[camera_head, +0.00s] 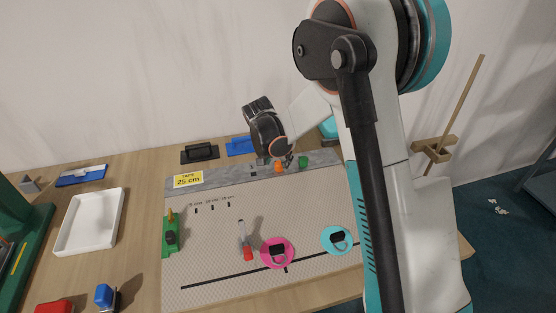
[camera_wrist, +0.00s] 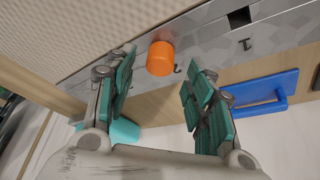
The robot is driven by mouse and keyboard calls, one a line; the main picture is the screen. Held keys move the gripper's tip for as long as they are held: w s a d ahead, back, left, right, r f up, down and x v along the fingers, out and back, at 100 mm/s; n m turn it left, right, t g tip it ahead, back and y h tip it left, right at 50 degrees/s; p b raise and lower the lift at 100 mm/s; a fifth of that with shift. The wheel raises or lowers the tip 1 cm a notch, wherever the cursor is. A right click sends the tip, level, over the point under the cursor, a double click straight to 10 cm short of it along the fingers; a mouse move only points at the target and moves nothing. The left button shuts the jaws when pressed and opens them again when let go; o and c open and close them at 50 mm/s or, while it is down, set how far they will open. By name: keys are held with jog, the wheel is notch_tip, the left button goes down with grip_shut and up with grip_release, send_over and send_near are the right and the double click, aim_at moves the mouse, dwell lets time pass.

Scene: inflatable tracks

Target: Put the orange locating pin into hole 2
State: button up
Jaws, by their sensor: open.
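The orange locating pin (camera_wrist: 160,58) stands on the grey strip (camera_wrist: 100,70), and I see its rounded orange top in the wrist view. In the head view it shows as a small orange shape (camera_head: 278,168) below my wrist. My gripper (camera_wrist: 163,68) is open, with one teal finger on each side of the pin near the fingertips; I see no clear contact. A dark square hole (camera_wrist: 240,18) lies in the strip beside the pin, with a small mark near it. The marks are too small to tell which hole is number 2.
A green pin (camera_head: 303,162) stands on the strip right of the orange one. Blue (camera_head: 241,147) and black (camera_head: 200,153) handled items lie behind the strip. A yellow tape sign (camera_head: 188,179) is at left. Pink (camera_head: 277,253) and teal (camera_head: 337,240) discs lie in front on the mat.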

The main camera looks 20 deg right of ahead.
jog(key=v, duration=1.1)
jog(key=shift+s+r, duration=0.1)
jog(key=shift+r, duration=0.05)
jog(key=s+d+r+n+t+y, duration=0.1)
jog(key=s+r+n, duration=0.1)
jog(key=s+r, duration=0.4)
jog(key=s+d+r+n+t+y, duration=0.1)
jog(key=s+d+r+n, duration=0.15)
jog(key=s, duration=0.55)
jog(key=s+n+t+y, duration=0.1)
jog(key=s+n, duration=0.3)
jog(key=s, duration=1.2)
jog(key=shift+t, duration=0.5)
